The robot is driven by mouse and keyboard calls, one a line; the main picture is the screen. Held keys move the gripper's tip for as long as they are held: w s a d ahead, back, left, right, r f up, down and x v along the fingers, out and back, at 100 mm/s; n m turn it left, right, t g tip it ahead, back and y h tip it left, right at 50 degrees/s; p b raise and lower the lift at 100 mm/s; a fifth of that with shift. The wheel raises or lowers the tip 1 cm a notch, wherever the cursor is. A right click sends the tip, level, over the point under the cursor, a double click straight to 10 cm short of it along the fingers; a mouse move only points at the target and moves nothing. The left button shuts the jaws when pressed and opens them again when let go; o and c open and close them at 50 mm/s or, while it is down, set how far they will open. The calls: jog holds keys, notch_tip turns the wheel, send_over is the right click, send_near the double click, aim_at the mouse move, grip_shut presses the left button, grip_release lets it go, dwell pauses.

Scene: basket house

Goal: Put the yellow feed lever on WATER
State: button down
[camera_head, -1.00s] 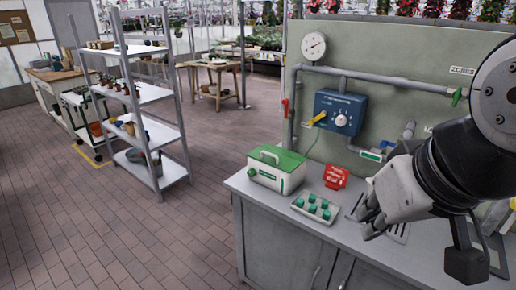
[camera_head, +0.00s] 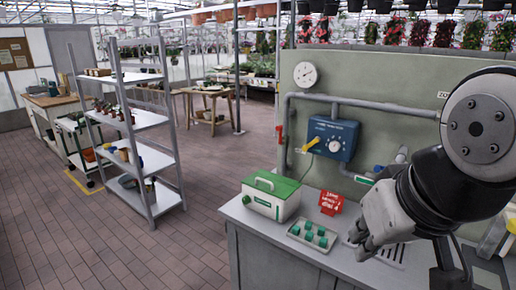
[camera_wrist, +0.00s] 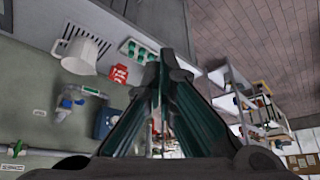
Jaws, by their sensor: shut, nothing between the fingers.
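The yellow feed lever (camera_head: 311,143) sticks out from the left side of a blue control box (camera_head: 333,138) on the green-grey panel. Its far end points down and to the left. The box has a pale round dial on its front; its lettering is too small to read. The blue box (camera_wrist: 104,122) also shows in the wrist view, left of the fingers. My gripper (camera_head: 362,246) is shut and empty, above the counter, to the right of and below the lever and apart from it. In the wrist view the fingers (camera_wrist: 161,72) meet at their tips.
On the counter (camera_head: 262,232) stand a white box with a green lid (camera_head: 271,197), a tray of green pieces (camera_head: 313,236) and a red sign (camera_head: 331,202). Grey pipes and a red valve handle (camera_head: 279,134) are near the lever.

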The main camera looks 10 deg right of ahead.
jog(key=w+d+f+m+t+h+b, duration=0.1)
jog(key=w+d+f+m+b, duration=0.1)
jog(key=w, duration=0.8)
jog(key=w+d+f+m+t+b, duration=0.1)
jog(key=w+f, duration=0.2)
jog(key=w, duration=0.8)
jog(key=m+t+b, duration=0.9)
jog(key=m+t, duration=0.4)
jog(key=m, duration=0.5)
send_near(311, 144)
notch_tip(311, 144, down, 3)
jog(key=w+d, duration=0.3)
jog(key=w+a, duration=0.1)
jog(key=w+a+r, duration=0.1)
jog(key=shift+w+a+r+p, duration=0.15)
jog(key=shift+w+a+p, duration=0.1)
jog(key=shift+a+p, duration=0.1)
jog(key=shift+w+b, duration=0.15)
jog(key=shift+b, duration=0.35)
